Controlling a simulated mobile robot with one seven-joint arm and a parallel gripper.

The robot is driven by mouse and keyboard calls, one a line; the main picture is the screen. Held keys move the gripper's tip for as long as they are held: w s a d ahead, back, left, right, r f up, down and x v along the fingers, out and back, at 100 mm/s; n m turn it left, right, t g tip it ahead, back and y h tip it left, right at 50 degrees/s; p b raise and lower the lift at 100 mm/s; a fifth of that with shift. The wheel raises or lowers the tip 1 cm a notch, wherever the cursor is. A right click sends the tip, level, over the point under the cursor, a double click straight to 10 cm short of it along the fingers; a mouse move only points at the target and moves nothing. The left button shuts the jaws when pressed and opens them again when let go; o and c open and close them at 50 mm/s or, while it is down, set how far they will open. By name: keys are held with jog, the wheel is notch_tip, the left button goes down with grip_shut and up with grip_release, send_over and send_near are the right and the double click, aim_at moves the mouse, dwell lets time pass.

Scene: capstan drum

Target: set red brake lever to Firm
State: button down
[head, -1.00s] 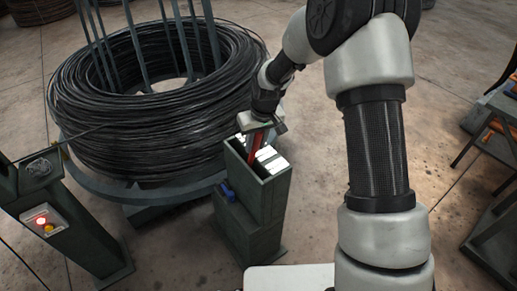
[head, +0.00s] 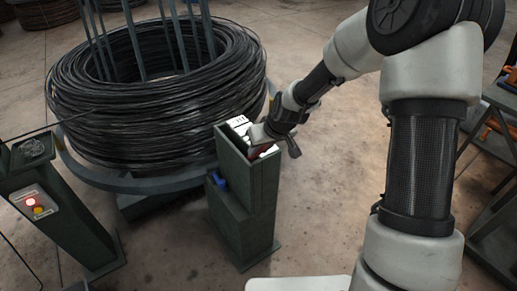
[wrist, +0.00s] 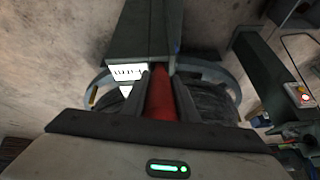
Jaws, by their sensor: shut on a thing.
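The red brake lever (wrist: 160,95) stands between my two fingers in the wrist view, and my gripper (wrist: 160,92) is shut on it. In the head view my gripper (head: 262,138) is low at the top of the green brake post (head: 246,185). Only a little red of the lever shows there, so its exact tilt is hard to tell. A white label reading "Firm" (wrist: 128,73) lies just left of the lever in the wrist view. The lever's lower end is partly hidden. White label plates (head: 239,121) also show on the post's top.
A large coil of black wire (head: 155,105) on a round stand is left of and behind the post. A blue part (head: 217,180) sits on the post's side. A second post with a red-lit button panel (head: 35,203) stands at left. The floor right of the post is clear.

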jog(key=shift+s+d+f, duration=0.2)
jog(key=shift+s+f, duration=0.05)
jog(key=shift+s, duration=0.05)
jog(key=c, duration=1.4)
grip_release()
jog(key=shift+r, duration=0.2)
jog(key=shift+d+r, duration=0.1)
jog(key=shift+r, duration=0.2)
jog(key=p+v, duration=0.5)
jog(key=v, duration=1.1)
jog(key=shift+s+r, duration=0.25)
jog(key=shift+d, duration=0.1)
